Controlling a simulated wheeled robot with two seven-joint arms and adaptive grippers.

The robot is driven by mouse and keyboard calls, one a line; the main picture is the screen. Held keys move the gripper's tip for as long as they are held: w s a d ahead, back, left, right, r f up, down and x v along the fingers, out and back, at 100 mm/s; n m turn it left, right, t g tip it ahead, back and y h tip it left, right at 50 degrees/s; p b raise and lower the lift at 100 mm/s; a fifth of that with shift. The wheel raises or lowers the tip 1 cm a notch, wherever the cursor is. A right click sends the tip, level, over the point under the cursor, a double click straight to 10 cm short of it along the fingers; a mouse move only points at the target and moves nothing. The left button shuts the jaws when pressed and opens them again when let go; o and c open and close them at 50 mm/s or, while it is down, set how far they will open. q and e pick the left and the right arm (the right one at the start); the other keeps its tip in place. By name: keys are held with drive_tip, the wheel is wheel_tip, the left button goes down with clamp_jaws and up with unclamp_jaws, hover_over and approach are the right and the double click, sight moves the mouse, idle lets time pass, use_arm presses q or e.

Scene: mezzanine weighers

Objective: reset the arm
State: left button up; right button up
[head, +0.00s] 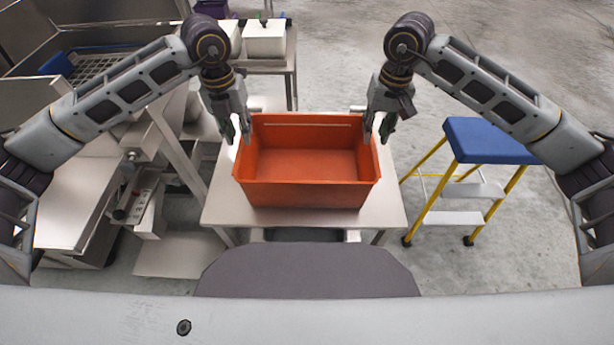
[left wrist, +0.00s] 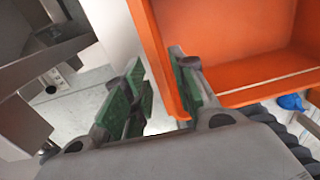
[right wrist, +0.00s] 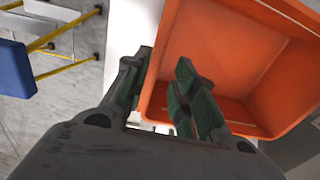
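An empty orange bin (head: 306,195) sits upright on a pale table (head: 225,207) straight ahead. My left gripper (head: 237,134) is at the bin's left side near its far corner; its green-padded fingers stand apart in the left wrist view (left wrist: 160,100). My right gripper (head: 377,133) is at the bin's right side near its far corner, and its fingers also stand apart in the right wrist view (right wrist: 158,105). Each gripper has one finger outside the bin and one over its rim or inside. I cannot tell whether any finger touches the bin.
A blue-topped step stool (head: 488,140) with yellow legs stands at the right. Metal weighing equipment (head: 75,205) fills the left. White containers (head: 265,40) stand on a bench behind the bin. The floor at the far right is open.

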drive_tip(key=shift+r, duration=0.3)
idle(0.5)
